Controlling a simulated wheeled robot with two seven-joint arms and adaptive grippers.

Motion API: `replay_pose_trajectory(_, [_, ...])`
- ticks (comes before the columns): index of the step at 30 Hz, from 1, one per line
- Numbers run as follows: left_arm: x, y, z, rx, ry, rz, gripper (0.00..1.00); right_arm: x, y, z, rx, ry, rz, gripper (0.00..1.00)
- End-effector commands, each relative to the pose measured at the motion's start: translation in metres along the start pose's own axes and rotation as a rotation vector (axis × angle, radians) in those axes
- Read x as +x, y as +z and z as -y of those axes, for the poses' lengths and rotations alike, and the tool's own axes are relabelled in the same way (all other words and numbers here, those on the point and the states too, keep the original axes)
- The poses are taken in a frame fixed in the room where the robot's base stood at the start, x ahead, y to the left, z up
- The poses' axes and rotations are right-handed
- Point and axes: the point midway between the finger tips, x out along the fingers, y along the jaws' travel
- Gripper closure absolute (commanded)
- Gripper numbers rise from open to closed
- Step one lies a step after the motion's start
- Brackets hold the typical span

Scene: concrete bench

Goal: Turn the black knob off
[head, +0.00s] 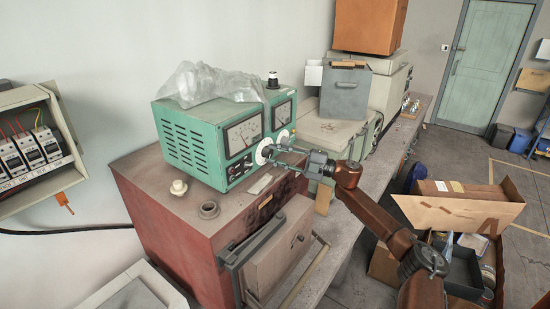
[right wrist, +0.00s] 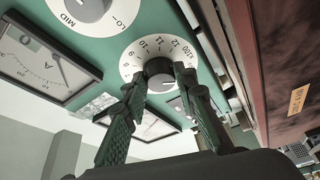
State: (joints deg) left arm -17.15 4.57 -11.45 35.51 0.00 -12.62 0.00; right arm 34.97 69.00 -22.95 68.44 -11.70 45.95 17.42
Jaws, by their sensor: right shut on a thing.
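A green instrument box (head: 188,150) stands on a red cabinet, with two meters and round white dials on its front. In the right wrist view, a dark knob (right wrist: 158,73) sits at the centre of a white numbered dial (right wrist: 132,57). My right gripper (right wrist: 157,84) has its two fingers on either side of this knob, shut on it. In the head view, my right gripper (head: 272,154) reaches from the right to the dial on the box front, and its fingers hide part of the dial. The knob's pointer mark is hard to read. My left gripper is not in view.
A second dial marked MID and LO (right wrist: 92,8) lies beside the held knob. Crumpled clear plastic (head: 210,82) and a black-topped post (head: 272,80) are on the box. A white knob-like piece (head: 179,187) and a ring (head: 209,209) lie on the cabinet (head: 165,225).

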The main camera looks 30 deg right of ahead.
Motion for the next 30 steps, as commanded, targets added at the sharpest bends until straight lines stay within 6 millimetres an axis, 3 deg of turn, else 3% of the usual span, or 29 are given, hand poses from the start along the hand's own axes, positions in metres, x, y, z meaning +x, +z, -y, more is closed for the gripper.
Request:
replay_pose_trajectory(23, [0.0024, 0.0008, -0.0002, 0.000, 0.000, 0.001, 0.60, 0.0000, 0.0003, -0.0009, -0.094, -0.039, 0.001, 0.98])
replay_pose_trajectory(24, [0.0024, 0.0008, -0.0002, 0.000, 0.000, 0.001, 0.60, 0.0000, 0.0003, -0.0009, -0.094, -0.039, 0.001, 0.72])
replay_pose_trajectory(30, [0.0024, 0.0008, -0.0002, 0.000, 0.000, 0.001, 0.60, 0.0000, 0.0001, -0.0010, -0.093, -0.039, 0.001, 0.58])
